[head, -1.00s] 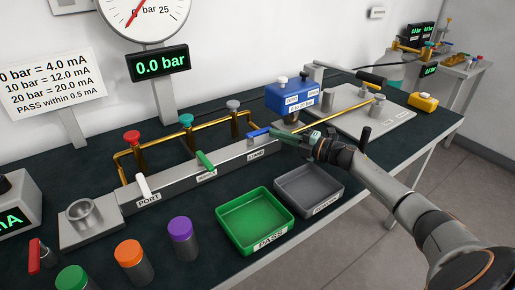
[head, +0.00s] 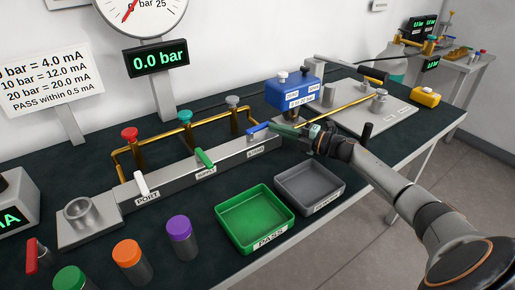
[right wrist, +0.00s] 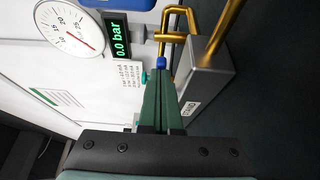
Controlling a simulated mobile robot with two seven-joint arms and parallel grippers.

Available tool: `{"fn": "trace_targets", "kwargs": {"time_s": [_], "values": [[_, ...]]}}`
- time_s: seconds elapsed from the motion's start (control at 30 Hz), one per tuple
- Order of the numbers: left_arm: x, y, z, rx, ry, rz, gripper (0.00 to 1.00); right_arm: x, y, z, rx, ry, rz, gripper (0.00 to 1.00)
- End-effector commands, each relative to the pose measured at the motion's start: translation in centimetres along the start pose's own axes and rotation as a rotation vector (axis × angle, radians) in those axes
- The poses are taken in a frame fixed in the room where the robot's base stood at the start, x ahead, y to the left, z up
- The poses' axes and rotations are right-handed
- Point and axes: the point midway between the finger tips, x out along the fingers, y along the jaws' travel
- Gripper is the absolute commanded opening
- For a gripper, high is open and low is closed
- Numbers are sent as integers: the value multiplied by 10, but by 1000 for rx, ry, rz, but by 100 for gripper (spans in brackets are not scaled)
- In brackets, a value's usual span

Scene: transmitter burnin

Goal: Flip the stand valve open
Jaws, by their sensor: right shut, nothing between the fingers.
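The stand valve's blue lever (head: 257,128) is at the right end of the grey manifold block (head: 205,166), above the label reading STAND. The lever lies roughly along the block. My right gripper (head: 272,126) is shut and empty, its green fingertips at the lever's right end. In the right wrist view, the closed fingers (right wrist: 162,75) point at the blue lever tip (right wrist: 161,62) and partly hide the lever. I cannot tell whether they touch. My left gripper is out of view.
A white port lever (head: 142,184) and a green lever (head: 205,158) are on the same block. Brass pipes (head: 180,137) run behind. A blue transmitter (head: 293,92) stands behind my gripper. A green PASS tray (head: 228,238) and grey tray (head: 334,195) lie in front. The display reads 0.0 bar.

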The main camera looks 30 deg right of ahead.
Motion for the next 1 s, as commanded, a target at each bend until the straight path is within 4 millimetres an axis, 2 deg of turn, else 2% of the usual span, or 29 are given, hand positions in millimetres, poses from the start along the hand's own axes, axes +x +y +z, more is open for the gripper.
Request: {"fn": "trace_targets", "kwargs": {"time_s": [0.03, 0.27, 0.7, 1.0], "values": [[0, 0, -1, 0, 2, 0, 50, 1, 10, 10, -8, -35, 15, 0], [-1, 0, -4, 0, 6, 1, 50, -6, 9, 10, -8, -34, 14, 0], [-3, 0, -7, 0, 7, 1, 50, -62, 5, 1, -4, -10, 6, 0], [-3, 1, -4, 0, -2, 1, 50, -80, 5, -2, -5, -2, 8, 0]]}}
